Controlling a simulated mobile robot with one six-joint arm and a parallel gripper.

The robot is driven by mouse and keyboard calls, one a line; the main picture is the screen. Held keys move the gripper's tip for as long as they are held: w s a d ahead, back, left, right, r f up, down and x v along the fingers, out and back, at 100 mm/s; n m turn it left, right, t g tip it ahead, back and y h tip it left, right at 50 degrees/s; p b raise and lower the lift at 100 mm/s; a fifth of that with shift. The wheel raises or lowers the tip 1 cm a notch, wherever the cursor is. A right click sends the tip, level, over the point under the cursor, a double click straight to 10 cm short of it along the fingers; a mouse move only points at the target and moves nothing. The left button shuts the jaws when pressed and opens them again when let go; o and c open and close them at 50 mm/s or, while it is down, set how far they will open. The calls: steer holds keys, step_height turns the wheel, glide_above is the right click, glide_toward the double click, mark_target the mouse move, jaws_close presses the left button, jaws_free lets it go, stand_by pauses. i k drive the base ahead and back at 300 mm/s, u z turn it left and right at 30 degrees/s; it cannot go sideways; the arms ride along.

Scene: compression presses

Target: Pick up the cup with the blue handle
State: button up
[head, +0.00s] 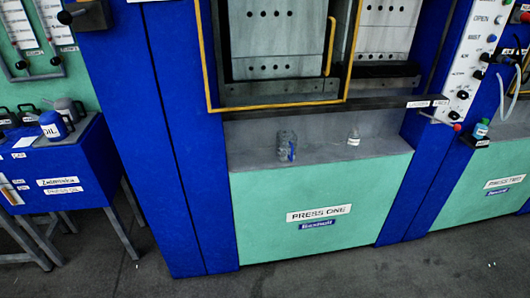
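A small clear or grey cup-like vessel (283,146) stands on the grey ledge of the press marked PRESS ONE. A blue part shows on its right side and looks like a handle, though it is too small to be sure. My gripper is not in view, so nothing in view is touching the vessel.
The yellow guard frame (280,107) and a dark bar lie above the ledge. A blue cabinet (60,166) with an oil can (53,126) stands at left. The floor (330,280) in front is clear.

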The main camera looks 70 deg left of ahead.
mark_target(287, 140)
steer(key=z, duration=0.05)
steer(key=k, duration=1.15)
steer(key=u, duration=2.5)
steer(key=i, duration=0.4)
steer(key=z, duration=0.05)
